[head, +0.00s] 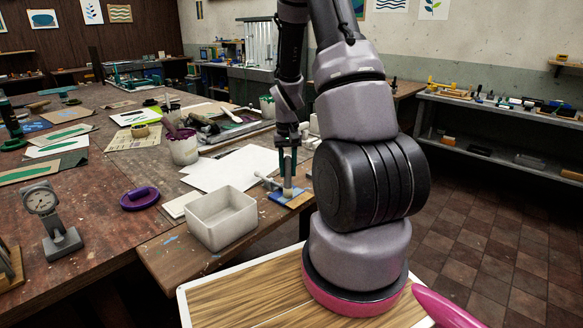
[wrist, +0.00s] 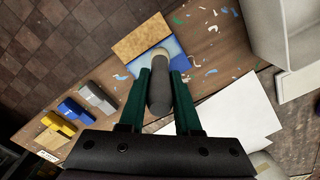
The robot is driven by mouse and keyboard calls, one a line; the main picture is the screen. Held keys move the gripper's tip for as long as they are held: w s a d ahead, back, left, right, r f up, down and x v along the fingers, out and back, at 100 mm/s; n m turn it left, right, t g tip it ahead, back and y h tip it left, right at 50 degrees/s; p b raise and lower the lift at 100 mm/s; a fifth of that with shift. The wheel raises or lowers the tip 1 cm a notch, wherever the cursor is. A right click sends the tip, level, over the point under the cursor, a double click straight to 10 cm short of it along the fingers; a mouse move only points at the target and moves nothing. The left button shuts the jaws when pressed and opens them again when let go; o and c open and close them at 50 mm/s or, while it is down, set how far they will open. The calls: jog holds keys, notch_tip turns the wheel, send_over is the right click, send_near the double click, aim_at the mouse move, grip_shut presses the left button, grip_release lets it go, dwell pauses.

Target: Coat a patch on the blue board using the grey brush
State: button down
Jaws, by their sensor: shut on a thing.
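The blue board (head: 281,196) lies flat near the front edge of the wooden table. In the wrist view the blue board (wrist: 178,62) shows around the fingertips, with a tan area (wrist: 141,37) at its upper left. My gripper (head: 288,163) is above the board, pointing down. In the wrist view my gripper (wrist: 162,75) has its green fingers shut on the grey brush (wrist: 159,97), one on each side of the handle. The brush's pale end (head: 288,190) is down at the board. I cannot tell whether the bristles touch it; the handle hides them from the wrist camera.
A white open box (head: 222,217) stands left of the board. White paper (head: 232,168) lies behind it. Grey (wrist: 97,97), blue (wrist: 75,111) and yellow (wrist: 59,124) blocks sit left of the board in the wrist view. Pots and tools crowd the table farther back.

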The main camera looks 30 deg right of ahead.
jog(key=shift+s+a, duration=0.1)
jog(key=shift+a, duration=0.05)
jog(key=a, duration=0.1)
jog(key=s+a, duration=0.1)
jog(key=shift+a, duration=0.35)
dwell(0.4)
jog(key=shift+w+d, duration=0.1)
dwell(0.6)
jog(key=shift+w+d, duration=0.25)
jog(key=shift+d, duration=0.45)
jog(key=shift+w+d, duration=0.2)
jog(key=shift+d, duration=0.45)
jog(key=shift+d, duration=0.1)
jog(key=shift+w+d, duration=0.25)
jog(key=shift+d, duration=0.45)
jog(key=shift+w+d, duration=0.25)
jog(key=shift+d, duration=0.4)
